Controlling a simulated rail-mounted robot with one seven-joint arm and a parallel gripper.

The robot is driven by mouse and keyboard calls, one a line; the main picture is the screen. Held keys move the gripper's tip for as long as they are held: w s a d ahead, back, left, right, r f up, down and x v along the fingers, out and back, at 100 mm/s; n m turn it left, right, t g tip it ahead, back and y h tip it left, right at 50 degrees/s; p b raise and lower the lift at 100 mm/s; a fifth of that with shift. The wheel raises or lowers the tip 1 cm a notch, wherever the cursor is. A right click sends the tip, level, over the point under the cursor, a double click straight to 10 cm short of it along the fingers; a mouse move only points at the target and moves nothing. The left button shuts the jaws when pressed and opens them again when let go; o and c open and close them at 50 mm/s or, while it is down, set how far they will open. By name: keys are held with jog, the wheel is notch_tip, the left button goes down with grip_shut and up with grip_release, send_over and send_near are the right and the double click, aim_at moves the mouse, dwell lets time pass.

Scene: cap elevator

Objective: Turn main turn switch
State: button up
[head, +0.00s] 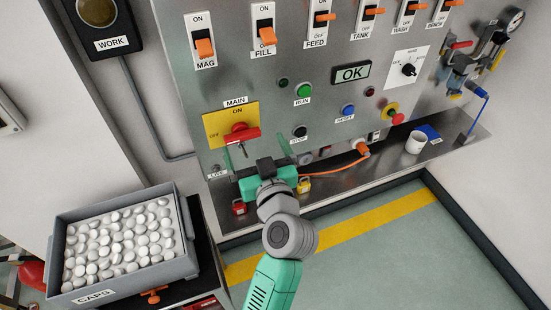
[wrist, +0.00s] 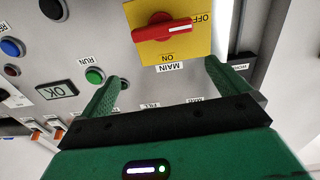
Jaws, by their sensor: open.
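The main turn switch is a red handle (head: 240,134) on a yellow plate (head: 215,128) marked MAIN, ON and OFF, on the grey panel. In the wrist view the picture is upside down; the red handle (wrist: 165,31) lies level, its white mark toward OFF, and ON is on the plate (wrist: 172,52) below it. My gripper (head: 256,152) is open and empty, just below the switch in the head view. Its two green fingers (wrist: 163,72) stand apart in the wrist view, with the handle beyond them. No contact with the handle shows.
Green RUN (head: 305,91), black STOP (head: 300,132) and blue RESET (head: 348,111) buttons sit right of the switch. Orange-lever switches line the panel top. A shelf (head: 440,150) below holds padlocks, an orange cable and a white cup (head: 416,142). A caps bin (head: 120,278) stands at left.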

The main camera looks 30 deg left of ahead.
aim_at(244, 139)
jog(key=shift+g+y, duration=0.3)
jog(key=shift+g, duration=0.1)
jog(key=f, duration=0.1)
jog(key=a+f, duration=0.1)
jog(key=f, duration=0.1)
jog(key=shift+w+a+f, duration=0.15)
jog(key=shift+a+f, duration=0.15)
jog(key=shift+a, duration=0.1)
jog(key=x, duration=0.7)
jog(key=shift+w+b, duration=0.1)
jog(key=shift+b, duration=0.25)
jog(key=c, duration=0.9)
